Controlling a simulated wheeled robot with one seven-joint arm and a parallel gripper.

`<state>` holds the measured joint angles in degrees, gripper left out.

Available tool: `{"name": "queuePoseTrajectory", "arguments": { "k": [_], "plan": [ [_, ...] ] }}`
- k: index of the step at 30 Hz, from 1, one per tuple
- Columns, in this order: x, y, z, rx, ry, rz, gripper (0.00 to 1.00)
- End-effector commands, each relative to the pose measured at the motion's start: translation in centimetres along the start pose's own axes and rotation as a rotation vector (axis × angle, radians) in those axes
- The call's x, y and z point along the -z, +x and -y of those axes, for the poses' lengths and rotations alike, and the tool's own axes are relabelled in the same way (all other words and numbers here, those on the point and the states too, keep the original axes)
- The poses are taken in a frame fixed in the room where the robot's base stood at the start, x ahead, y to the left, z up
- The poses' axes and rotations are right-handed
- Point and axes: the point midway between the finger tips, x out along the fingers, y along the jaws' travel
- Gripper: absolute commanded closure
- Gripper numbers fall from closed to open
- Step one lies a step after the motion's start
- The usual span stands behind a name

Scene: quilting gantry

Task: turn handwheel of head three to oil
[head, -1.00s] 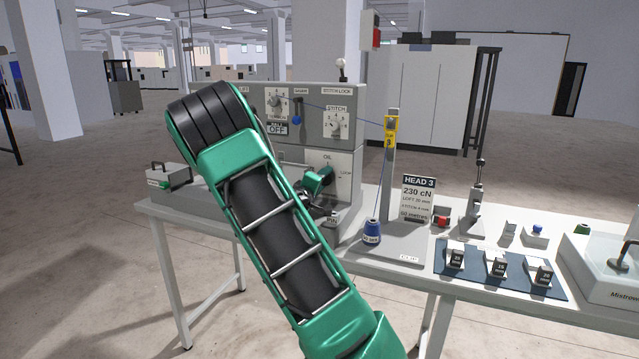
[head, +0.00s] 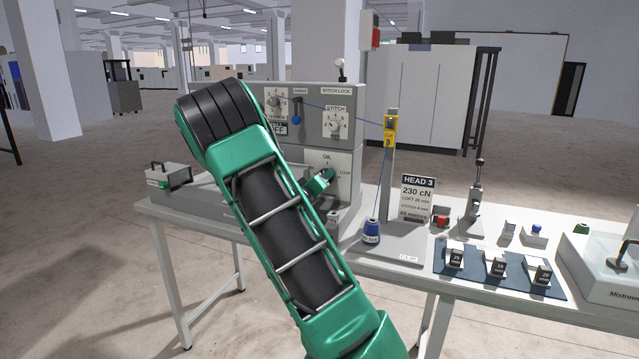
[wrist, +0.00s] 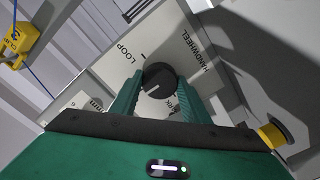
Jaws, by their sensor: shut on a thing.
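The handwheel (wrist: 158,75) is a round dark knob on the pale panel of the head-three machine (head: 342,160). In the wrist view a short pale line shows on its face; I cannot tell which mark it points to. The words LOOP and HANDWHEEL are printed around it. My gripper (wrist: 158,84) is shut on the handwheel, with one green finger on each side. In the head view my gripper (head: 322,181) is at the panel below the OIL label (head: 327,157), and the handwheel is hidden behind it. My forearm covers the panel's left part.
The HEAD 3 card (head: 417,200), a blue cone (head: 371,232) and a post with a yellow clip (head: 390,130) stand right of the machine. A blue mat (head: 480,276) holds small blocks. A carry-handled box (head: 169,176) stands at the left of the table.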

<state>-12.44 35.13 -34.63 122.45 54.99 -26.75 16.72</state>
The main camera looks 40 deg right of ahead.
Motion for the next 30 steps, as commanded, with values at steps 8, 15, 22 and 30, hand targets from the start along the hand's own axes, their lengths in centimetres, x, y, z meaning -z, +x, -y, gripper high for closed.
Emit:
{"name": "queuePoseTrajectory", "arguments": {
  "k": [8, 15, 22, 30],
  "plan": [
    [-0.4, -0.1, 0.5, 0.009, -0.004, 0.009, 0.5],
    [-0.2, -0.1, 0.3, 0.005, -0.002, 0.004, 0.5],
    [-0.1, -1.0, 0.3, 0.007, -0.003, 0.002, 0.5],
    [0.0, -5.6, 0.4, 0.008, -0.004, 0.001, 0.5]
  ]
}}
